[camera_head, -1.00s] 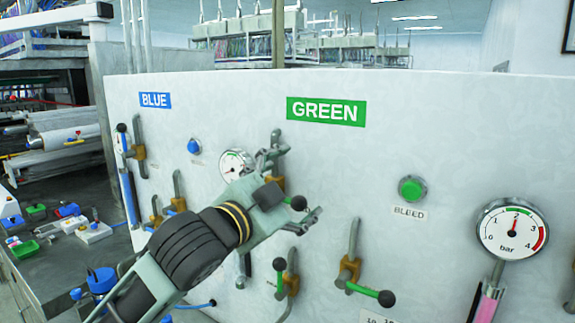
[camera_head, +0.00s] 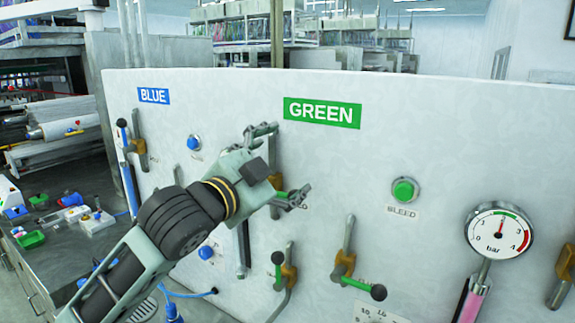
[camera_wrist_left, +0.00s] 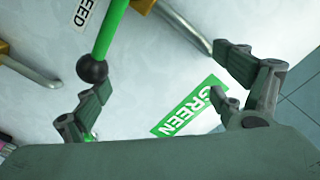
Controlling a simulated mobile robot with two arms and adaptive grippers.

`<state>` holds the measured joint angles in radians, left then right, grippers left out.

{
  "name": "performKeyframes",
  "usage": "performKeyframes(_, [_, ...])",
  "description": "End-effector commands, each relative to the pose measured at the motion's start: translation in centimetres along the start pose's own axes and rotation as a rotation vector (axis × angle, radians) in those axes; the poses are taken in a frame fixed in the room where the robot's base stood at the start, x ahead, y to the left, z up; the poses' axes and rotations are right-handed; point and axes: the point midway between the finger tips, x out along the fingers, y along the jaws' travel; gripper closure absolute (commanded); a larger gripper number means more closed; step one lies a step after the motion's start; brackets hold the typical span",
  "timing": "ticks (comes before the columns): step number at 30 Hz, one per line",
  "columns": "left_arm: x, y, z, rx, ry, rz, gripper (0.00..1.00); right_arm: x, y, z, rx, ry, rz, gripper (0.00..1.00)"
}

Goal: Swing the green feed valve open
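The green feed valve under the GREEN sign (camera_head: 321,112) is mostly hidden behind my left gripper in the head view. In the left wrist view its green lever (camera_wrist_left: 108,32) ends in a black ball (camera_wrist_left: 92,68). My left gripper (camera_head: 279,165) is open at the panel, with its fingers spread one above the other. In the left wrist view the gripper (camera_wrist_left: 165,78) has the ball close to its left fingertip. Whether they touch cannot be told. My right gripper is not in view.
A green bleed button (camera_head: 403,190) and a pressure gauge (camera_head: 499,234) are at right. A cluttered bench (camera_head: 75,258) stands at left.

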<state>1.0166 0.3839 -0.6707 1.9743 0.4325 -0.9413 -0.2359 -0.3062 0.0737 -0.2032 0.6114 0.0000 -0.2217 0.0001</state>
Motion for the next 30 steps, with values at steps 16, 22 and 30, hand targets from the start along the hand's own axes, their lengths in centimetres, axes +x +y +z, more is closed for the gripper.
performKeyframes(16, [0.0,-2.4,0.8,0.003,-0.008,-0.002,0.12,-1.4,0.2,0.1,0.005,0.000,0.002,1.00])
performKeyframes(22, [0.0,-3.2,1.3,0.003,-0.009,-0.002,0.12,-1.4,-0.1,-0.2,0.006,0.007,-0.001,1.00])
performKeyframes(30, [0.0,-4.4,1.7,0.002,-0.005,-0.001,0.12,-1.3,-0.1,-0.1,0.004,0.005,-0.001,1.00])
